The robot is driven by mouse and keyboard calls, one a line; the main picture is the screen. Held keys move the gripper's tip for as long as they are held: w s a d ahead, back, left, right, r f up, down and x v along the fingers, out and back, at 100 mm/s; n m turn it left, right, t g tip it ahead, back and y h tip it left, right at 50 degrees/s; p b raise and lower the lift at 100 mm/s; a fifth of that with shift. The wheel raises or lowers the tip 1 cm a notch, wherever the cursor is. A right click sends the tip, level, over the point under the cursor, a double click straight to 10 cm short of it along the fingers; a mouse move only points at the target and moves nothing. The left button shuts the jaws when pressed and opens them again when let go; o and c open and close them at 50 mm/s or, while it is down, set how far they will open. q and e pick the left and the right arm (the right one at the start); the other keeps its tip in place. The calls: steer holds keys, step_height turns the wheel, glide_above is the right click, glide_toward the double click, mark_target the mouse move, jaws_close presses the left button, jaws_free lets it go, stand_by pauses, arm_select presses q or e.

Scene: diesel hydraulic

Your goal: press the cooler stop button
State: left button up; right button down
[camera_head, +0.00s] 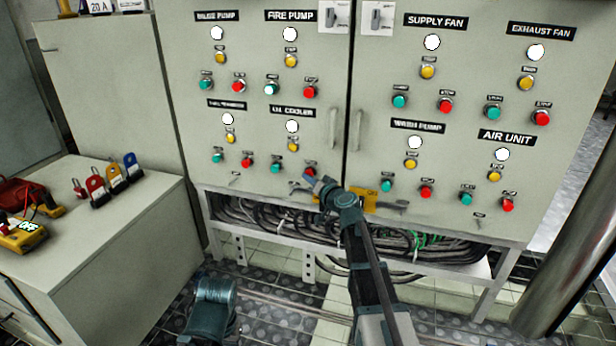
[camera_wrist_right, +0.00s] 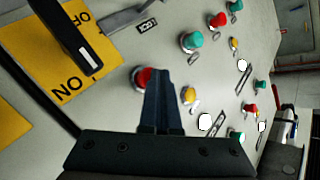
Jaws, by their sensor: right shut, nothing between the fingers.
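The oil cooler group on the left cabinet door has a label (camera_head: 292,112), a white lamp (camera_head: 292,126), a yellow button (camera_head: 292,146), a green button (camera_head: 275,168) and a red stop button (camera_head: 310,173). My right gripper (camera_head: 315,182) is shut and empty, with its tips close to that red button. In the right wrist view, the shut fingers (camera_wrist_right: 161,82) partly cover a red button (camera_wrist_right: 142,78). I cannot tell whether they touch it. The yellow button (camera_wrist_right: 188,95) lies to the right there.
A yellow ON/OFF plate (camera_wrist_right: 72,60) with a dark handle lies beside the red button. Several similar buttons fill both doors. Door handles (camera_head: 333,128) stand out by the seam. Cables (camera_head: 270,215) hang below. A side cabinet (camera_head: 130,215) holds padlocks and a meter.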

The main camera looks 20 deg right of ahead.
steer(key=shift+s+a, duration=0.45)
steer(key=shift+s, duration=0.25)
steer(key=shift+s, duration=0.1)
steer(key=s+a, duration=0.1)
steer(key=s, duration=0.1)
steer(key=s+a, duration=0.1)
steer(key=s, duration=0.1)
steer(key=shift+a, duration=0.4)
stand_by(0.3)
